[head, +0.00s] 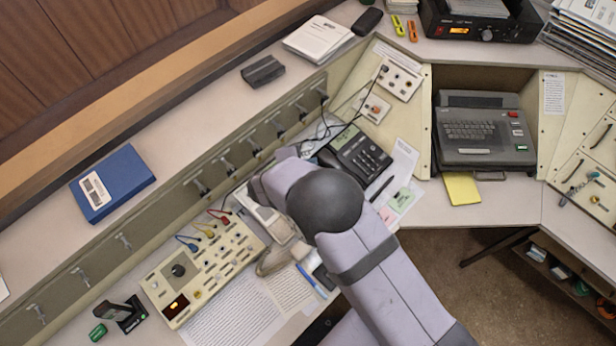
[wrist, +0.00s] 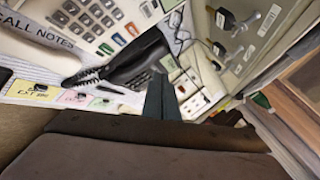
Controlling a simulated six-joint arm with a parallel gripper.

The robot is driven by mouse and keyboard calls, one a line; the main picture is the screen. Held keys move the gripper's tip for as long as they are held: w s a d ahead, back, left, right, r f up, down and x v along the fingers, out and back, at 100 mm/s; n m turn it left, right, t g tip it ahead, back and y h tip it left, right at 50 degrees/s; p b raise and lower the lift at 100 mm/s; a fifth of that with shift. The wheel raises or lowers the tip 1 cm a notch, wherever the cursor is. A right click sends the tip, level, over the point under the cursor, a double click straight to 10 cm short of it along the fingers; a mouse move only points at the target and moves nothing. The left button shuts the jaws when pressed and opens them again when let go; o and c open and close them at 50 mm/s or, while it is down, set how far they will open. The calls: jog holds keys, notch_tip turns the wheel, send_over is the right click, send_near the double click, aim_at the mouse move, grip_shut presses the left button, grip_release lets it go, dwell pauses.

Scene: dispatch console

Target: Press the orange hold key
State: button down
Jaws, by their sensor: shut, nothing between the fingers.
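My gripper shows in the wrist view (wrist: 160,98), with its two dark fingers together and nothing between them. In the head view my arm hides it. In the wrist view a small orange-red key (wrist: 132,29) shows on a pale keypad unit, up and left of the fingertips; no label on it is legible. The fingers appear apart from it. In the head view a cream console panel (head: 205,265) lies at lower left with a small orange-yellow button (head: 197,294). I cannot tell which of these is the hold key.
A dark desk phone (head: 355,155) sits beyond my arm. A dark handset (wrist: 135,62) lies near the fingers in the wrist view. Coloured patch cords (head: 205,232), printed sheets (head: 235,315) and a blue binder (head: 112,183) are nearby. A keyboard terminal (head: 480,132) stands at right.

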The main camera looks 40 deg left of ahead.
jog(key=shift+f, duration=0.1)
jog(key=f+b, duration=0.2)
jog(key=a+f+b, duration=0.1)
jog(key=f+b, duration=0.1)
jog(key=f, duration=0.1)
jog(key=f+b, duration=0.3)
jog(key=shift+a+f, duration=0.2)
jog(key=shift+f, duration=0.05)
jog(key=shift+f, duration=0.1)
dwell(2.0)
jog(key=shift+f+b, duration=0.3)
jog(key=shift+b, duration=0.15)
jog(key=shift+a+f+b, duration=0.1)
jog(key=shift+f+b, duration=0.2)
jog(key=shift+f, duration=0.05)
dwell(0.6)
jog(key=shift+r, duration=0.1)
jog(key=shift+r+p, duration=0.6)
jog(key=shift+r, duration=0.1)
jog(key=shift+r, duration=0.1)
jog(key=shift+d+r+p, duration=0.25)
jog(key=shift+r+p, duration=0.8)
jog(key=shift+r, duration=0.15)
jog(key=shift+d+r+p, duration=0.25)
jog(key=shift+r+p, duration=0.75)
jog(key=shift+r, duration=0.2)
